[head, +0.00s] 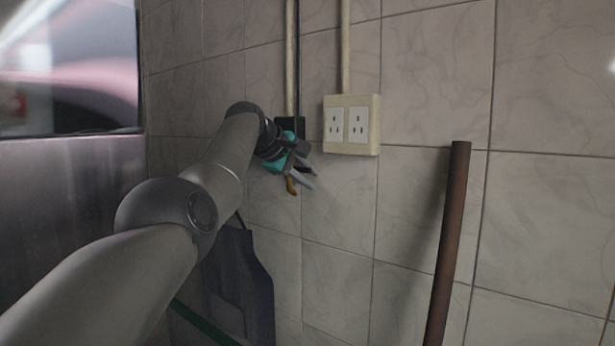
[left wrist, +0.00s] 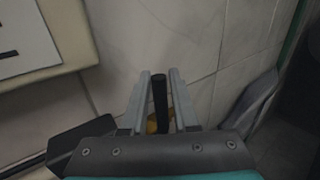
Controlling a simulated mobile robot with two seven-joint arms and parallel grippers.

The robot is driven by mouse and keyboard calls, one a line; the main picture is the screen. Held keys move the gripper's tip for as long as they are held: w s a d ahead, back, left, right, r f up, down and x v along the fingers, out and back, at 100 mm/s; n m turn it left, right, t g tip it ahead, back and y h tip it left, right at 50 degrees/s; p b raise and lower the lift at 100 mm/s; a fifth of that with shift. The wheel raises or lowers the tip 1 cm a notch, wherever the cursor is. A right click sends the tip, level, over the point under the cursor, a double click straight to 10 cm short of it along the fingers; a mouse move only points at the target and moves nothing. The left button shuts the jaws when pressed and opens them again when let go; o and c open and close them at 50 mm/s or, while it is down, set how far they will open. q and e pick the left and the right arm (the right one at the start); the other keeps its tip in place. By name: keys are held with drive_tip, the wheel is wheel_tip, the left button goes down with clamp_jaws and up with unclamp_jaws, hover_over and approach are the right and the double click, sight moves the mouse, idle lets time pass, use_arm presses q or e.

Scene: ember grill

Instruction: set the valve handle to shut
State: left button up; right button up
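The valve shows as a small brass-yellow part (head: 291,186) just below my left gripper (head: 311,179), close to the tiled wall. In the left wrist view, a dark bar that looks like the valve handle (left wrist: 160,96) stands between the two grey fingers of my left gripper (left wrist: 160,82). The fingers are apart, one on each side of the bar, with a thin gap showing on each side. The yellow valve part (left wrist: 152,126) lies behind the bar, partly hidden by the fingers. My right gripper is not in view.
A cream socket box (head: 351,152) is on the wall just right of my left gripper. Vertical pipes (head: 345,45) run above it. A brown pole (head: 447,245) stands at the right. A dark apron-like cloth (head: 240,285) hangs below my arm.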

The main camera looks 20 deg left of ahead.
use_arm(q)
drive_tip(key=b+v, duration=0.5)
drive_tip(key=shift+s+a+b, duration=0.15)
drive_tip(key=shift+s+b, duration=0.05)
drive_tip(key=shift+b, duration=0.15)
drive_tip(key=b, duration=0.2)
approach(298, 169)
drive_tip(key=w, duration=0.1)
drive_tip(key=shift+w+d+f, duration=0.2)
drive_tip(key=shift+d+f, duration=0.1)
